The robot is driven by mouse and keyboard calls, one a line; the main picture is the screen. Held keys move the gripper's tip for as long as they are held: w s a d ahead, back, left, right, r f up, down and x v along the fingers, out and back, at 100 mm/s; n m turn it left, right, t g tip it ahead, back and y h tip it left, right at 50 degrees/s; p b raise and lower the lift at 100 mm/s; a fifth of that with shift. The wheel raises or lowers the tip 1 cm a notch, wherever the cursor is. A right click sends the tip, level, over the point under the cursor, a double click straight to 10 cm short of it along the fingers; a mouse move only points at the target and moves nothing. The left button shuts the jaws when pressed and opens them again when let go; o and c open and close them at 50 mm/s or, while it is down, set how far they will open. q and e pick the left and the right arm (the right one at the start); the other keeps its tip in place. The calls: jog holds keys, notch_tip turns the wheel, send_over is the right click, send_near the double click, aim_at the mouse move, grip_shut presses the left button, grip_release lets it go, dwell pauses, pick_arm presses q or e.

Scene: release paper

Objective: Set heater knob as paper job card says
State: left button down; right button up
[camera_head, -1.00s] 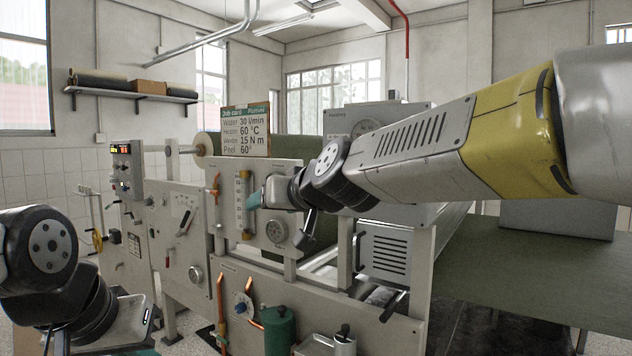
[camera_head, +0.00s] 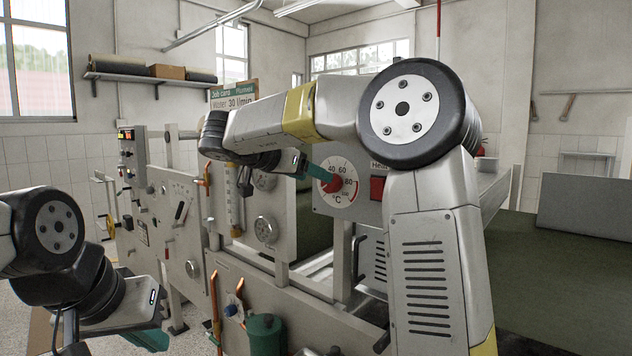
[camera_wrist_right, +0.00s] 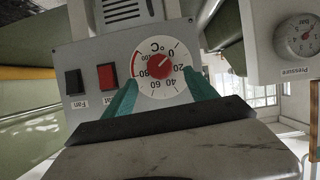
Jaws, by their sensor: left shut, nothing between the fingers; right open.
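The heater dial (camera_head: 338,184) is a white °C scale with a red knob in its middle, on a grey panel. In the right wrist view it appears upside down, and the red knob (camera_wrist_right: 160,66) has a white mark pointing toward the 0 end. My right gripper (camera_wrist_right: 161,92) is open, its teal fingers spread either side of the dial's near part; contact cannot be told. In the head view this gripper (camera_head: 316,174) reaches the dial from the left. My left gripper (camera_head: 150,340) is shut and empty, low at left.
A red switch (camera_wrist_right: 108,77) and a black fan switch (camera_wrist_right: 73,82) sit beside the dial. A pressure gauge (camera_wrist_right: 299,35) is on a neighbouring panel. A round speaker-like disc (camera_head: 266,229), a glass tube gauge (camera_head: 233,195) and a green tank (camera_head: 265,334) are on the machine front.

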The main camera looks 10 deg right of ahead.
jog(key=x, duration=0.6)
jog(key=shift+w+d, duration=0.2)
jog(key=shift+d, duration=0.15)
jog(key=shift+f, duration=0.1)
jog(key=c, duration=1.4)
